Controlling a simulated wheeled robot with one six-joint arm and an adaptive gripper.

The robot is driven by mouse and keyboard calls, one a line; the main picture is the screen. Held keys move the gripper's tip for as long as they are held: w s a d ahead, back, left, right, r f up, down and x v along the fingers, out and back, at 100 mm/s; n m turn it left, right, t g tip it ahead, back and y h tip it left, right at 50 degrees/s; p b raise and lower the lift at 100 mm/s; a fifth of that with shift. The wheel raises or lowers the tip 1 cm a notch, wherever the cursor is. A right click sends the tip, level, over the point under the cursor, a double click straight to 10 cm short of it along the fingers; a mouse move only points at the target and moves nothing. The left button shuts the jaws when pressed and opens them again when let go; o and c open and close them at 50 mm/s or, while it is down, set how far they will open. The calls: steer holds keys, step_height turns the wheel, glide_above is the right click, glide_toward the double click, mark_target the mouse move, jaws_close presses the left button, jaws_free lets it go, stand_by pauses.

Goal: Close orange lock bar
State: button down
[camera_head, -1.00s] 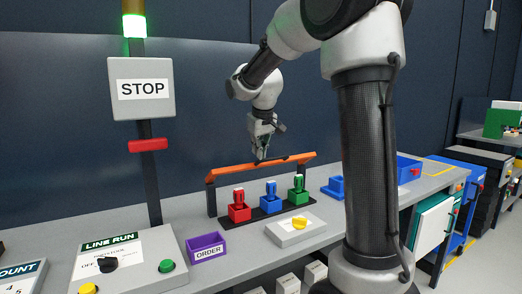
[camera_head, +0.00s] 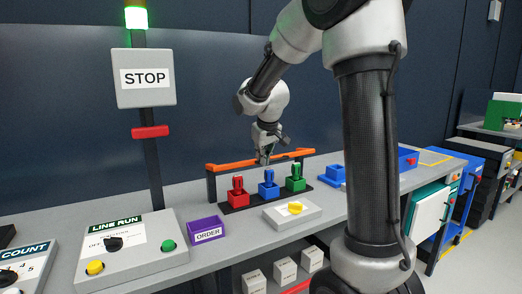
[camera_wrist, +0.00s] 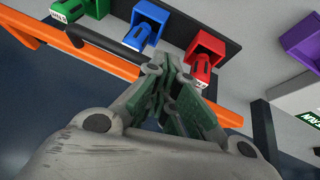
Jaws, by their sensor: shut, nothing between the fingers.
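The orange lock bar (camera_head: 232,164) runs on dark posts behind a row of three holders on the bench. A dark handle shows on the bar in the wrist view (camera_wrist: 108,46). My gripper (camera_head: 263,159) is at the middle of the bar, pointing down. In the wrist view its fingertips (camera_wrist: 172,62) are together and empty, over the bar beside the blue and red holders. The fingers hide part of the bar, and I cannot tell whether they touch it. The holders carry a red (camera_head: 238,193), a blue (camera_head: 269,186) and a green (camera_head: 295,180) lock-like piece.
A grey box with a yellow knob (camera_head: 294,209) stands in front of the holders. A purple ORDER bin (camera_head: 208,231) and the LINE RUN panel (camera_head: 130,250) are to the left. The STOP sign post (camera_head: 150,165) rises at the left. Blue trays (camera_head: 333,175) lie to the right.

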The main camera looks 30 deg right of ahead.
steer(key=shift+s+f, duration=0.3)
steer(key=shift+f, duration=0.5)
